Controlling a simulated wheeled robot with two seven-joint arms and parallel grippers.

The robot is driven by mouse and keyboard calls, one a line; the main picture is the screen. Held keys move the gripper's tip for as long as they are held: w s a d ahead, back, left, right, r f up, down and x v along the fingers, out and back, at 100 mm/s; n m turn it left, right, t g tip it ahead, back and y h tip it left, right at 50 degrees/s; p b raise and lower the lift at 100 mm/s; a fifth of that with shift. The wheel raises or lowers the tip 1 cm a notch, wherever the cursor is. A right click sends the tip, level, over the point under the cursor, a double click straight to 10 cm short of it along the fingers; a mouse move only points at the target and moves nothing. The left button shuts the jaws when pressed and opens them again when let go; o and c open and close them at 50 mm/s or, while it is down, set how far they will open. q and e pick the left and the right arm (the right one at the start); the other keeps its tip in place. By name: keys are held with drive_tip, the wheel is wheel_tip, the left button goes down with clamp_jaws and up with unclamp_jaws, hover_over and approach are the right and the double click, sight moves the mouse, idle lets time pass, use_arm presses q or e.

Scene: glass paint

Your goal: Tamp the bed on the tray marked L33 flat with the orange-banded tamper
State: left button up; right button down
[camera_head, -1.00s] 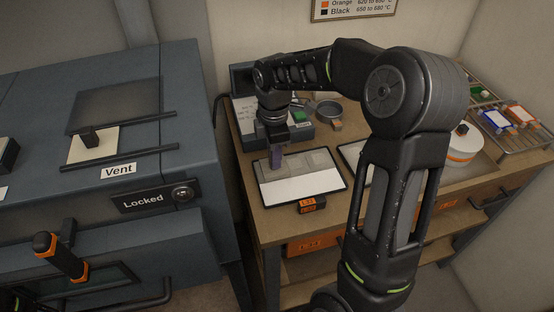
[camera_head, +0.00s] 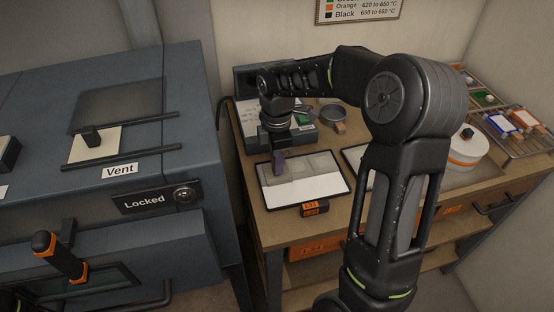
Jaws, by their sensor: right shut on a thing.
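A flat, black-rimmed tray (camera_head: 320,203) lies on the bench. Its bed (camera_head: 305,188) is smooth white in front, with greyer patches behind. The small orange tag (camera_head: 314,209) at its front edge is too small to read surely. Whether that piece touches the bed I cannot tell. A white round thing with an orange band and black knob (camera_head: 465,147) stands at the bench's right; it may be the tamper. My left gripper is out of view.
A second tray (camera_head: 354,155) is mostly hidden behind my right arm. A rack (camera_head: 520,140) of coloured items is at far right. The blue-grey kiln (camera_head: 190,110) fills the left.

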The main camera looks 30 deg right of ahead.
drive_tip(key=shift+f, duration=0.35)
idle(1.1)
drive_tip(key=shift+r, duration=0.1)
drive_tip(key=shift+r+p, duration=0.7)
drive_tip(key=shift+r, duration=0.35)
drive_tip(key=shift+s+d, duration=0.35)
drive_tip(key=shift+d, duration=0.65)
drive_tip(key=shift+s+d, duration=0.3)
drive_tip(key=shift+d, duration=0.65)
drive_tip(key=shift+s+d, duration=0.35)
drive_tip(key=shift+d, duration=0.65)
drive_tip(key=shift+f, duration=0.1)
drive_tip(key=shift+f+b, duration=0.45)
drive_tip(key=shift+f, duration=0.3)
